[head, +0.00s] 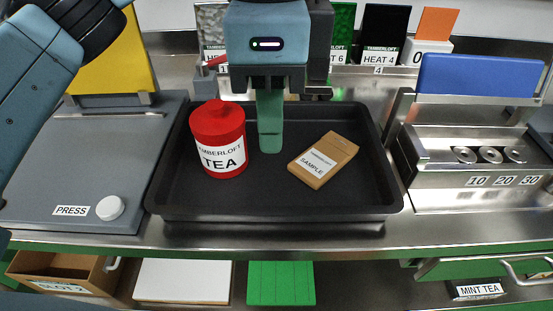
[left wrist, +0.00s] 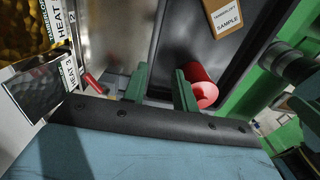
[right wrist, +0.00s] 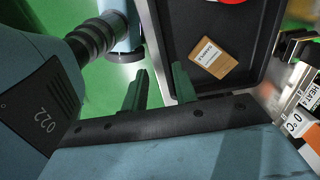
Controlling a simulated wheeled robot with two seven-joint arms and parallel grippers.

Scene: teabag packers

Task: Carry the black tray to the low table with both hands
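The black tray (head: 285,214) lies flat on the steel counter, holding a red tea jar (head: 219,155) and a brown sample box (head: 323,160). No contact with the tray is visible.
A grey press (head: 75,165) stands left of the tray, and a steel dial unit (head: 480,160) stands close on its right. Heat cards, including HEAT 4 (head: 385,30), line the back. Below the counter are a wooden bin (head: 65,272), a white board (head: 182,280) and a green panel (head: 281,283).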

